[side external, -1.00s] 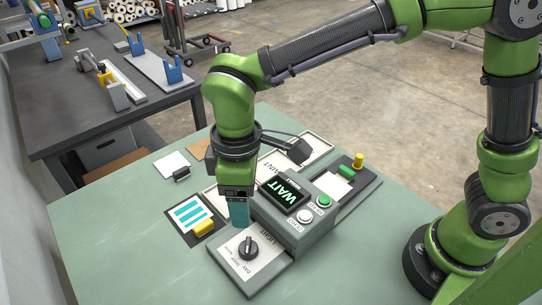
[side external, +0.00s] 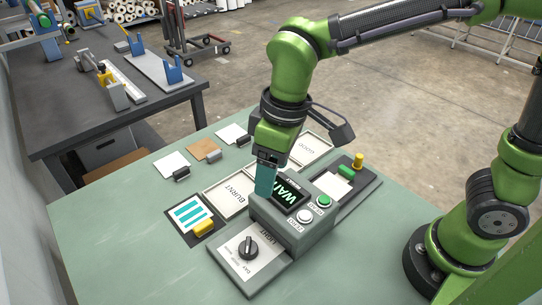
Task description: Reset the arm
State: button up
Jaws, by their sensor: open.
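My gripper (side external: 265,182) hangs from my green arm over the left side of the grey control box, pointing down. Its teal fingers cover part of the box's display (side external: 288,192), which reads "WAI" with the rest hidden or unclear. The fingers appear above the box; I cannot tell whether they touch it. No object shows between them. The control box (side external: 292,232) has a green button (side external: 323,201) and a white button (side external: 305,216). A black knob (side external: 248,247) sits on a panel in front of it.
A tray marked BURNT (side external: 228,197) lies left of the box, another tray (side external: 311,149) behind. A striped card (side external: 190,214) with a yellow block (side external: 203,228), and several small swatches (side external: 171,165) lie left. The green table's front left is clear.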

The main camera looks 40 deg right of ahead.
jog(key=s+d+r+m+t, duration=0.2)
jog(key=d+m+t, duration=0.1)
jog(key=d, duration=0.6)
jog(key=s+d+r+m+t, duration=0.3)
jog(key=d+m, duration=0.3)
jog(key=d, duration=0.3)
jog(key=shift+s+d+y, duration=0.2)
jog(key=shift+s+y, duration=0.1)
jog(key=shift+y, duration=0.1)
